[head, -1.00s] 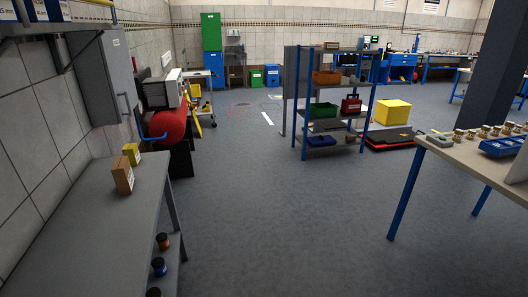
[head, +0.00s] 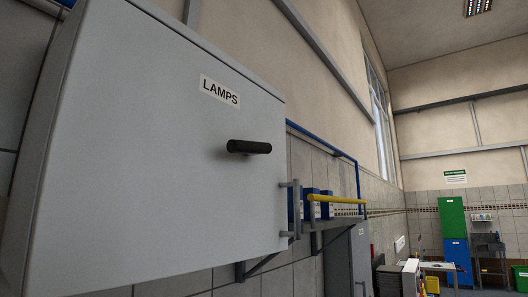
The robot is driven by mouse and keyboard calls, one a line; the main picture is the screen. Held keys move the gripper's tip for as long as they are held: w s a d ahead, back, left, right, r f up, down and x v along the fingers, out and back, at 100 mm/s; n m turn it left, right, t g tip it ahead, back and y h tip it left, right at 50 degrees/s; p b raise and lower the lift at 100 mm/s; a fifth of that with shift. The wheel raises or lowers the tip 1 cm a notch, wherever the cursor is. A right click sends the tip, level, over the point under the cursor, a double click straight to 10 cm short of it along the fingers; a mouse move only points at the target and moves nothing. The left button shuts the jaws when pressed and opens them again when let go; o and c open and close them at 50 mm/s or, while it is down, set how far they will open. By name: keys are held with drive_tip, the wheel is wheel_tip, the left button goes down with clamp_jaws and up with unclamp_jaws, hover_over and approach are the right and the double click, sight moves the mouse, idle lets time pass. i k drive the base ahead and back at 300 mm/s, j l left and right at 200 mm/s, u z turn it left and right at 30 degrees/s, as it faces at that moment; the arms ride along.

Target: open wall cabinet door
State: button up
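A grey wall cabinet (head: 150,170) with a sign reading LAMPS (head: 220,91) fills the left and middle of the head view, close to me. A short black bar handle (head: 249,147) sticks out from its front, right of the middle. A thin upright metal bar with brackets (head: 291,208) sits at its right edge; I cannot tell if it is a hinge or a pull. The front looks flat and shut, with no gap showing. My gripper is not in view.
Beyond the cabinet, a wall shelf (head: 330,222) holds blue boxes (head: 312,203) and has a yellow rail (head: 336,199). Green (head: 452,217) and blue (head: 456,262) cabinets stand at the far back right.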

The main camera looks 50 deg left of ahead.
sight(140, 183)
drive_tip(key=u, duration=1.45)
